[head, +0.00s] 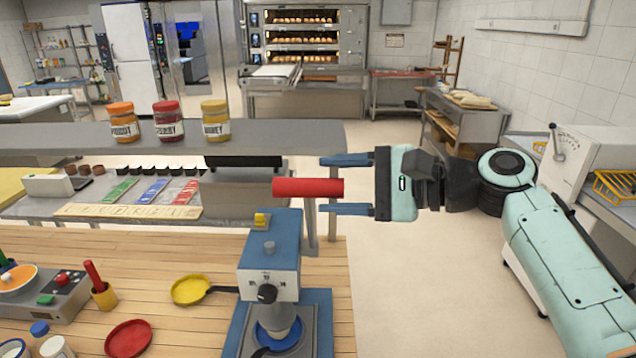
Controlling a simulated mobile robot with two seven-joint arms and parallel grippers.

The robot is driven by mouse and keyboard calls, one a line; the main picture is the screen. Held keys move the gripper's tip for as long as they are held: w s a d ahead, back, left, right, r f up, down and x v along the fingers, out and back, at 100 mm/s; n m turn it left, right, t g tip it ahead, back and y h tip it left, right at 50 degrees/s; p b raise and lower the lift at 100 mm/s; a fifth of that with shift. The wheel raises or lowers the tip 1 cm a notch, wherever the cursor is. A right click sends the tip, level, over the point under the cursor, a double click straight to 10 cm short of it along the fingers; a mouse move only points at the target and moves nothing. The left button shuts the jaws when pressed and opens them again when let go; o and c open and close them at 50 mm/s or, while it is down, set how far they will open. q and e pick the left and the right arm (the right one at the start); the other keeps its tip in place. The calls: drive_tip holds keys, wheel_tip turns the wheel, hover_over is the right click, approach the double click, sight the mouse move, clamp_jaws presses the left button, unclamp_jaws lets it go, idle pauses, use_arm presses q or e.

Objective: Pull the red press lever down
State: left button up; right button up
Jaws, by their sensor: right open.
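The red press lever (300,187) is a thick red cylinder lying level above the blue press (268,252), which stands on the wooden counter. My right gripper (332,186) is open and comes in from the right. Its two blue fingers point left, one above and one below the lever's right end. In the picture the lever's end lies between the fingertips, with a gap on both sides; I cannot tell whether it is at the same depth. The lever's link to the press is not clear. My left gripper is not in view.
A grey shelf (60,140) with several jars runs behind the press. A yellow pan (190,290), a red plate (129,338) and a control box (50,297) are on the wooden counter (200,255) to the left. Open floor (420,290) lies right of the counter.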

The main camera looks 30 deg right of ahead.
sight(319, 185)
drive_tip(key=shift+x, duration=1.65)
